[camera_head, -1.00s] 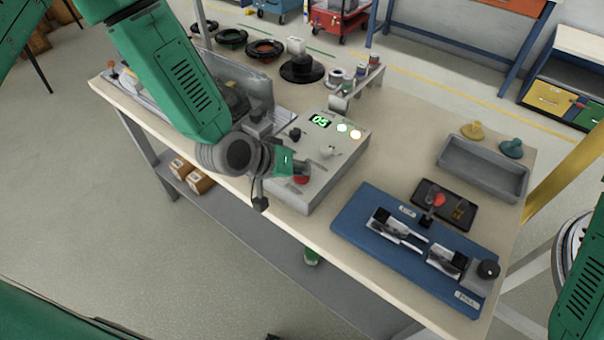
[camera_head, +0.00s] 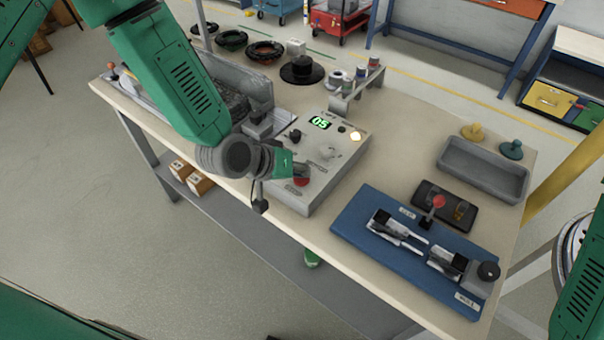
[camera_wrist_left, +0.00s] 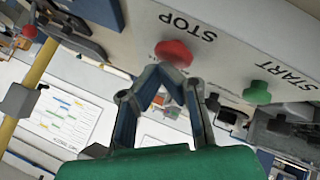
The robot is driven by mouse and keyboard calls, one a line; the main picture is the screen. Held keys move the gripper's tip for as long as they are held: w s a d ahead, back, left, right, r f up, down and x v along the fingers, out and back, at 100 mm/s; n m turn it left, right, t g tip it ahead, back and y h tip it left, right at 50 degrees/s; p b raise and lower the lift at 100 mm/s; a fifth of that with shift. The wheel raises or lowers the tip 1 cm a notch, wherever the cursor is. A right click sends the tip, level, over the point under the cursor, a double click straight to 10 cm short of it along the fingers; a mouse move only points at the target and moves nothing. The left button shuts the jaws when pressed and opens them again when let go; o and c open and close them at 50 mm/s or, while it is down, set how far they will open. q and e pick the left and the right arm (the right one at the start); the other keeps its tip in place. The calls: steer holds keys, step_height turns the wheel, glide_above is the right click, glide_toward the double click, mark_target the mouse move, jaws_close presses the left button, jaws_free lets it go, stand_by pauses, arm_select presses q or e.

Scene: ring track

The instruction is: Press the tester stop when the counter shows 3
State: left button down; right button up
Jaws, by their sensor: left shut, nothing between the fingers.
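The grey tester box (camera_head: 316,198) stands on the bench, and its green counter (camera_head: 320,123) reads 05. The red stop button (camera_head: 302,183) is on the box's near part; in the left wrist view the button (camera_wrist_left: 175,52) lies beside the word STOP. My left gripper (camera_head: 300,172) is shut and empty. Its fingertips (camera_wrist_left: 162,70) are right at the red button; whether they press it I cannot tell. The green START button (camera_wrist_left: 258,92) is to the right in the left wrist view. My right gripper is out of view.
One lamp (camera_head: 355,136) on the tester is lit and the lamp left of it (camera_head: 342,129) is dark. A blue fixture board (camera_head: 350,228) and a grey tray (camera_head: 480,178) sit to the right. A small rack (camera_head: 350,95) stands behind the tester.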

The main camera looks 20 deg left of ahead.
arm_select(q)
steer(key=shift+a+r+p, duration=0.1)
steer(key=shift+r+p, duration=0.35)
steer(key=shift+r, duration=0.3)
step_height(320, 180, up, 5)
steer(key=p, duration=0.4)
